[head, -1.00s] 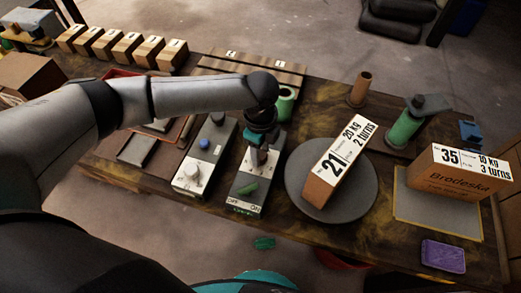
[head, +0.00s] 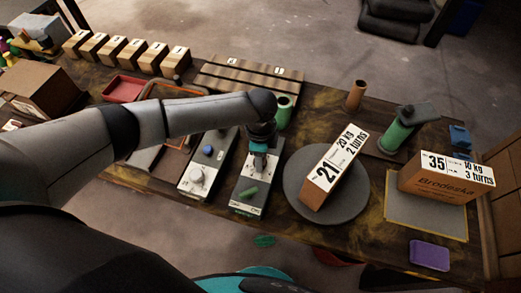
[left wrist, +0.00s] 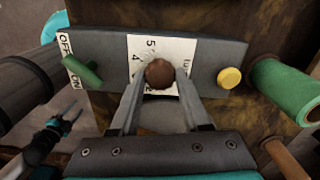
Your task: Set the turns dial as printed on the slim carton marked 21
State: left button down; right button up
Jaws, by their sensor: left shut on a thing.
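The slim carton marked 21 (head: 333,170) lies on the grey round plate (head: 300,203); its white label reads 20 kg, 2 turns. The grey dial box (head: 245,208) stands left of the plate. My left gripper (head: 258,165) reaches down over this box. In the left wrist view its fingers (left wrist: 160,88) are shut on the round brown turns dial (left wrist: 159,74). My right gripper (left wrist: 62,126) hangs at lower left in the left wrist view, fingers apart and empty.
The box carries a green lever (left wrist: 82,71) by OFF and ON, and a yellow button (left wrist: 229,78). Another grey box with a white knob (head: 196,174) stands to the left. Carton 35 (head: 433,183) lies at right, reading 10 kg, 3 turns. Green cylinders stand behind.

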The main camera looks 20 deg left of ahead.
pick_arm(q)
jog(key=n+p, duration=0.5)
jog(key=shift+r+n, duration=0.15)
jog(key=shift+n, duration=0.25)
jog(key=n+p, duration=0.3)
jog(key=n, duration=0.2)
jog(key=n+p, duration=0.1)
jog(key=n, duration=0.2)
jog(key=shift+p, duration=0.35)
jog(key=n+p, duration=0.1)
jog(key=n, duration=0.2)
jog(key=shift+n, duration=0.3)
jog(key=n+p, duration=0.1)
jog(key=n, duration=0.4)
jog(key=shift+a+n, duration=0.1)
jog(key=shift+n, duration=0.3)
jog(key=shift+w, duration=0.1)
jog(key=shift+c, duration=1.9)
grip_release()
